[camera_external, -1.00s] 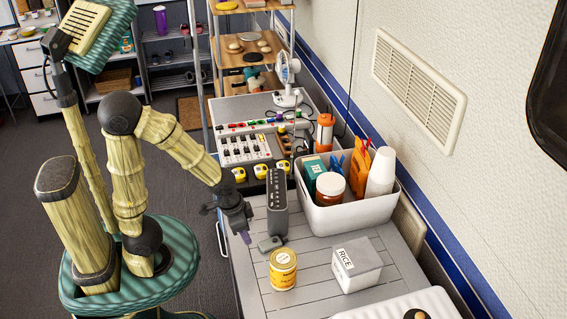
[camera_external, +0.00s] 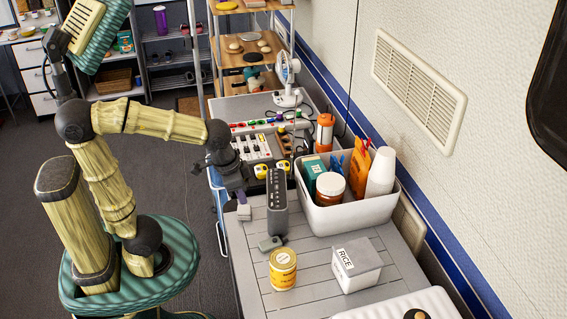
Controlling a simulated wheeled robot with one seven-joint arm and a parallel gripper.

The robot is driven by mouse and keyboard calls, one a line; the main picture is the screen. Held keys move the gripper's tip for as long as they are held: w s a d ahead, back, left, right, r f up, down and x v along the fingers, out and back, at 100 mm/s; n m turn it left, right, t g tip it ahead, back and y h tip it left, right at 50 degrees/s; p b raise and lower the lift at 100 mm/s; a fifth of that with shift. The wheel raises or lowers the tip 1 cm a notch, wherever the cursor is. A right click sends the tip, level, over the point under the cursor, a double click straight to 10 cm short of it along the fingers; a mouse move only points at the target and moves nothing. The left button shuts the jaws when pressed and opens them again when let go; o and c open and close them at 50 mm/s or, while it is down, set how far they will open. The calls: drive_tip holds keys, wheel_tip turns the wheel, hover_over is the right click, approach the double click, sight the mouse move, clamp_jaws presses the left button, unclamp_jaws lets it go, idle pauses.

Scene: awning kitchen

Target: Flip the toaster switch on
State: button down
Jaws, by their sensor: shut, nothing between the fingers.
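My gripper (camera_external: 243,210) points down above the left edge of the grey slatted counter. It is shut and empty, just left of a dark grey upright box (camera_external: 277,204) with a row of small light marks; I cannot tell whether they touch. I cannot make out a toaster for certain. Behind the gripper, a white panel (camera_external: 263,148) carries several dark switch-like parts. Beyond it is a strip of red, green and blue pieces (camera_external: 265,124). My wrist hides part of the panel's near left side.
A small grey block (camera_external: 270,243), a yellow can (camera_external: 283,268) and a white RICE box (camera_external: 357,265) stand on the counter (camera_external: 318,262). A filled white bin (camera_external: 345,217) stands at right. Yellow-and-black items (camera_external: 261,170) sit beyond the dark box.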

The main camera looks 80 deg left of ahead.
drive_tip(key=w+a+r+p, duration=0.2)
drive_tip(key=w+a+p, duration=0.1)
drive_tip(key=a, duration=0.5)
drive_tip(key=w+a+r+g+y+p, duration=0.1)
drive_tip(key=w+a+p, duration=0.2)
drive_tip(key=a, duration=0.5)
drive_tip(key=w+a+r+p, duration=0.2)
drive_tip(key=w+a, duration=0.1)
drive_tip(key=a, duration=0.5)
drive_tip(key=s+a+f+g+p, duration=0.1)
drive_tip(key=s+a+f+p, duration=0.2)
drive_tip(key=a, duration=0.8)
drive_tip(key=s+a+g+p, duration=0.1)
drive_tip(key=s+a+p, duration=0.3)
drive_tip(key=a, duration=0.8)
drive_tip(key=f, duration=0.3)
drive_tip(key=s+f+b, duration=0.1)
drive_tip(key=f, duration=0.1)
drive_tip(key=shift+d+f, duration=0.15)
drive_tip(key=shift+f, duration=0.15)
drive_tip(key=shift+w+f, duration=0.1)
